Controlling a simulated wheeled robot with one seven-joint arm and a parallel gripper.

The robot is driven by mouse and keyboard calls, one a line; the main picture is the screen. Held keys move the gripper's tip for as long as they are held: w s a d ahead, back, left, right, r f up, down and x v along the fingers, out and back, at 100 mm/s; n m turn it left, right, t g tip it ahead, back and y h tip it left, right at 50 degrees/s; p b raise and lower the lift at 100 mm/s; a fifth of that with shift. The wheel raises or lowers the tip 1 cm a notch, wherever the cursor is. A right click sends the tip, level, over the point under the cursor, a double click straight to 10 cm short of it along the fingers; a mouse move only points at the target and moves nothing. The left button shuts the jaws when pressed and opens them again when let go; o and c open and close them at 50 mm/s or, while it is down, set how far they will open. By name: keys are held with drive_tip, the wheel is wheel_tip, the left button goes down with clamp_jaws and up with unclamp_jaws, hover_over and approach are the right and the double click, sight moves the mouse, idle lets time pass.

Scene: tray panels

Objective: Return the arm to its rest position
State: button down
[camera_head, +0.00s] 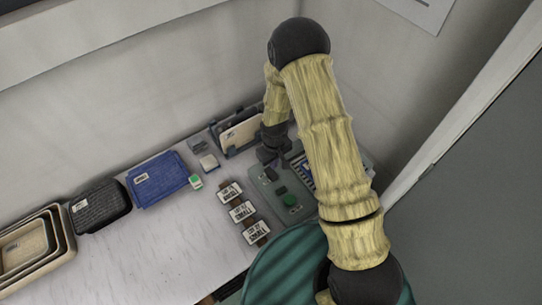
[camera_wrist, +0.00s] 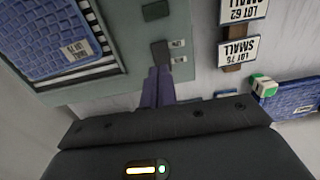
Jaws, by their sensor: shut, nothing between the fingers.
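My arm (camera_head: 325,125), with pale wood-like links and dark joints, rises from the lower right, bends at a high dark elbow and comes down toward the table's back. My gripper (camera_head: 272,162) is low over the far edge of a grey-green panel (camera_head: 264,193), partly hidden by my arm. In the wrist view my gripper (camera_wrist: 158,88) has its dark fingers together and empty, pointing at the panel (camera_wrist: 118,88) beside a dark square part (camera_wrist: 160,52). Whether the fingertips touch the panel cannot be told.
Labelled blocks (camera_head: 242,211) stand in a row left of the panel. A blue tray (camera_head: 158,181), a black basket (camera_head: 98,206) and nested tan trays (camera_head: 68,228) line the table leftward. An upright holder (camera_head: 217,146) is near the wall. The table front (camera_head: 180,250) is bare.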

drive_tip(key=shift+r, duration=0.1)
drive_tip(key=s+d+r+m+t+b, duration=0.1)
drive_tip(key=d+r+m, duration=0.1)
drive_tip(key=d+r, duration=0.3)
drive_tip(key=s+d+r+m+b, duration=0.1)
drive_tip(key=d+r, duration=0.1)
drive_tip(key=r, duration=0.6)
drive_tip(key=s+d+r+m+t+b, duration=0.1)
drive_tip(key=s+d+r+m+b, duration=0.1)
drive_tip(key=s+d+r, duration=0.4)
drive_tip(key=s+r+m, duration=0.1)
drive_tip(key=s+r, duration=0.1)
drive_tip(key=s, duration=0.2)
drive_tip(key=shift+s+d+r+m+t+b, duration=0.25)
drive_tip(key=shift+d+r+m+t+b, duration=0.05)
drive_tip(key=shift+r+m+b, duration=0.1)
